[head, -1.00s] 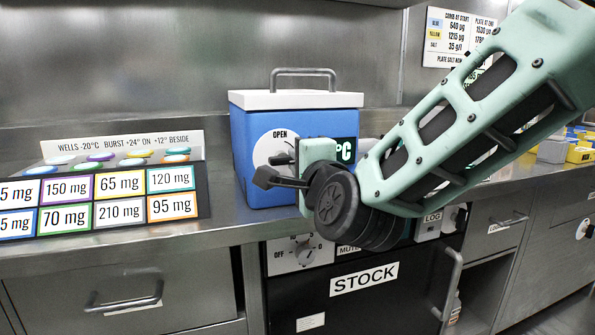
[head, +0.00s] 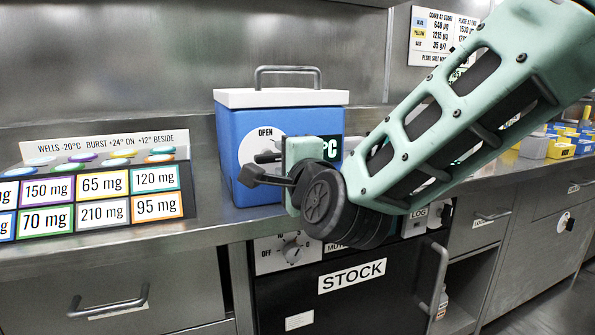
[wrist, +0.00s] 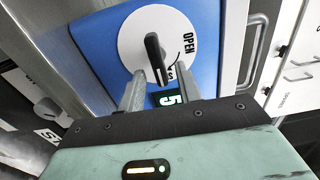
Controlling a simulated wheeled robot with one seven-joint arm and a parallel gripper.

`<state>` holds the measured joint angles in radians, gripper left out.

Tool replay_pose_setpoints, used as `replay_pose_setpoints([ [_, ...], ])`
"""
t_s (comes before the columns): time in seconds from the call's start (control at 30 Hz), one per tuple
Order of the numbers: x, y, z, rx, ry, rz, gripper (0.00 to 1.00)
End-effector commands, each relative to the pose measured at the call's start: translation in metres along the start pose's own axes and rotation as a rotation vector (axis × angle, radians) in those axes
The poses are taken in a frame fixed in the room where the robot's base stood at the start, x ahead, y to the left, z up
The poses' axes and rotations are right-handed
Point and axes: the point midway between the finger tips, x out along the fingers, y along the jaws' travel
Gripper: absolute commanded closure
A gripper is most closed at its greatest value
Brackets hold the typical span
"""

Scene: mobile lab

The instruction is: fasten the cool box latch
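The cool box (head: 232,140) is blue with a white lid and stands on the steel counter. On its front is a white round latch plate (head: 252,142) marked OPEN; it also shows in the wrist view (wrist: 132,47). In the wrist view a dark latch lever (wrist: 154,55) crosses the plate, its upper end pointing up and slightly left, short of the word OPEN. My gripper (wrist: 161,72) is open, with its two grey fingers either side of the lever's lower end. Contact cannot be told. In the head view my gripper (head: 256,168) hides part of the plate.
A rack of labelled wells (head: 95,190) stands left of the box. A black STOCK cabinet (head: 345,300) with a dial and handle is below the counter edge. Yellow and grey blocks (head: 550,145) lie at the far right.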

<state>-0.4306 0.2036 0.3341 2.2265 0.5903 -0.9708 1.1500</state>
Motion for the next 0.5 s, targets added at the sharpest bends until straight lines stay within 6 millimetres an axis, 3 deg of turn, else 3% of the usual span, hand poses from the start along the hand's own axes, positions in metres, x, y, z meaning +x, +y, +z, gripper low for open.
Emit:
replay_pose_setpoints([
  [0.17,-0.027,-0.002,0.0,-0.001,-0.002,0.0,0.65],
  [0.5,-0.107,-0.002,0.001,-0.001,-0.005,-0.001,0.65],
])
